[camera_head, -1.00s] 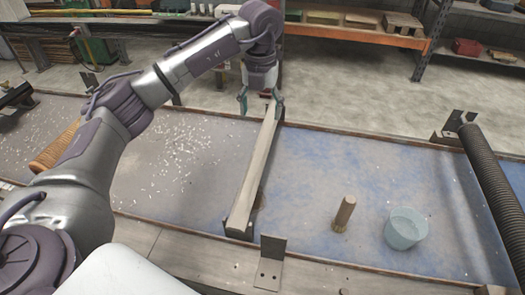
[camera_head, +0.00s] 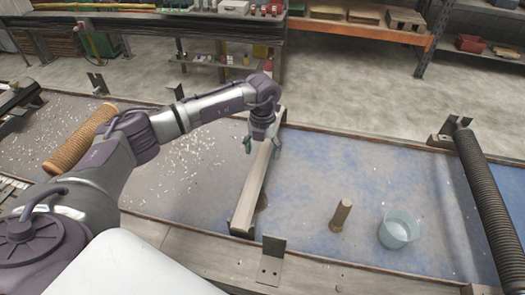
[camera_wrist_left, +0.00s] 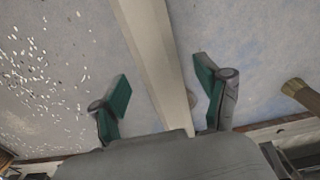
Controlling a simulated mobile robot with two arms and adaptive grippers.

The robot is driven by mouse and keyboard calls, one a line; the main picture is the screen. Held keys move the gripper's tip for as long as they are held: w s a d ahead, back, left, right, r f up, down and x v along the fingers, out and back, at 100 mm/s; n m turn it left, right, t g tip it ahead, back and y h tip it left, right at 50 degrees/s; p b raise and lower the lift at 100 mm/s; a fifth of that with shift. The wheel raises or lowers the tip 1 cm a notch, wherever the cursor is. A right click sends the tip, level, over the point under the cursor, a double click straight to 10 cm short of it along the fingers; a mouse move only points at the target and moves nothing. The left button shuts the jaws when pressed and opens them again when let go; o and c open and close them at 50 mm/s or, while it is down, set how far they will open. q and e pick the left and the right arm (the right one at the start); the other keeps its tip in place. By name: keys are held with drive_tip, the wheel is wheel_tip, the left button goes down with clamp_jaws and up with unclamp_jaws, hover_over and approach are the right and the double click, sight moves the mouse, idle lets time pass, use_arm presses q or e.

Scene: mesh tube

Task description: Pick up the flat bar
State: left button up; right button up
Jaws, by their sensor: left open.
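The flat bar (camera_head: 252,188) is a long pale beam lying across the workbench, from the far edge toward the near edge. My left gripper (camera_head: 262,148) is over the far part of the bar, with one finger on each side of it. In the left wrist view the bar (camera_wrist_left: 155,55) runs between the two green-padded fingers of the open gripper (camera_wrist_left: 162,88), with a gap to each. I cannot tell how far the fingertips are above the bench. My right gripper is in neither current view.
A wooden-handled brush (camera_head: 340,215) and a translucent cup (camera_head: 398,230) stand right of the bar. A ribbed dark tube (camera_head: 487,200) lies at the right and a tan mesh tube (camera_head: 78,138) at the left. White chips (camera_head: 190,155) lie scattered left of the bar.

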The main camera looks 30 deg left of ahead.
use_arm(q)
clamp_jaws()
idle(0.4)
drive_tip(key=shift+w+r, duration=0.1)
drive_tip(key=shift+r, duration=0.05)
